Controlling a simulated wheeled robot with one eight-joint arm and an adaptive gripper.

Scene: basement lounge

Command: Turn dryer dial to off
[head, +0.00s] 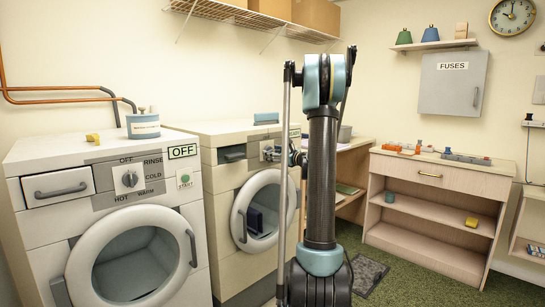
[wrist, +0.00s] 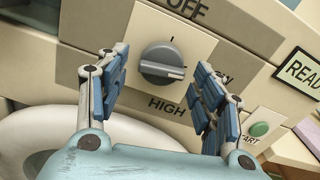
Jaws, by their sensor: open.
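The dryer dial (wrist: 162,60) is a round grey knob with a raised grip bar on a light panel in the wrist view. Its bar lies nearly level across the picture, not lined up with the printed OFF (wrist: 186,10) above it. HIGH is printed below and a partly hidden word is at the right. My gripper (wrist: 162,90) is open, with one blue-padded finger on each side of the dial and not visibly touching it. In the head view my gripper (head: 271,153) is at the front panel of the dryer (head: 229,172), and my arm hides part of it.
A green START button (wrist: 260,129) and a READY sign (wrist: 302,69) sit right of the dial. The washer (head: 107,210) stands left of the dryer, with its own dial (head: 130,179) and OFF sign (head: 182,151). A wooden shelf unit (head: 432,208) is at the right.

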